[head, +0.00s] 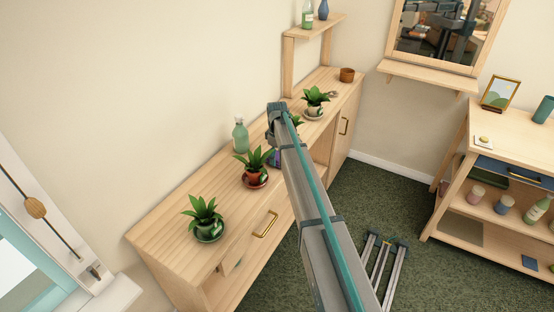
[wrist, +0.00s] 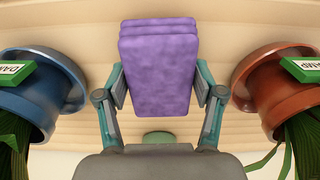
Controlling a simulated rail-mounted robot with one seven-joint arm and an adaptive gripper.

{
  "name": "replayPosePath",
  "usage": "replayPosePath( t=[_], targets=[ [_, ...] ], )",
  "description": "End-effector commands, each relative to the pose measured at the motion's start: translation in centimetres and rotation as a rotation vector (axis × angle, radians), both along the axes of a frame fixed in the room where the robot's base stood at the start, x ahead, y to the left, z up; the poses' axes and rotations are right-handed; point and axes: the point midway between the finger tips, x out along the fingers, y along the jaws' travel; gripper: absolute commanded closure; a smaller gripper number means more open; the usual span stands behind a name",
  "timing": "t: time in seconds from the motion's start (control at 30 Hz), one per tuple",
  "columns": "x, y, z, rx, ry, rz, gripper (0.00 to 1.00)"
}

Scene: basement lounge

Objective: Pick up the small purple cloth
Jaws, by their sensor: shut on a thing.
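The small purple cloth (wrist: 158,65) is a thick folded block in the wrist view, upright between my gripper's fingers. My gripper (wrist: 158,100) is shut on it, one teal-and-grey finger at each side. In the head view only a sliver of the cloth (head: 274,161) shows beside my arm, over the long wooden sideboard (head: 172,228). My arm hides the fingertips there. I cannot tell whether the cloth touches the sideboard top.
A blue pot (wrist: 42,88) and a terracotta pot (wrist: 272,90), both with plants and green labels, flank the gripper closely. A green spray bottle (head: 240,136) stands by the wall. Another potted plant (head: 205,216) stands nearer. A wooden shelf unit (head: 520,145) is at right.

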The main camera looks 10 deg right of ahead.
Motion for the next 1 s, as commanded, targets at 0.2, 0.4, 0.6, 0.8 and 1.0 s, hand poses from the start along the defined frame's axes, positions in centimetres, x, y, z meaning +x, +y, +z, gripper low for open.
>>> replayPosePath(
  t=[0.2,0.4,0.6,0.8,1.0],
  targets=[
    [-1.0,0.1,2.9,0.0,-0.004,0.0,0.66],
    [-4.7,0.7,7.2,0.0,-0.004,0.001,0.66],
    [-9.3,1.3,9.6,0.0,-0.003,0.001,0.66],
    [-12.3,1.7,11.2,0.0,-0.001,0.0,0.66],
    [-13.7,1.9,12.0,0.0,-0.001,0.0,0.66]
  ],
)
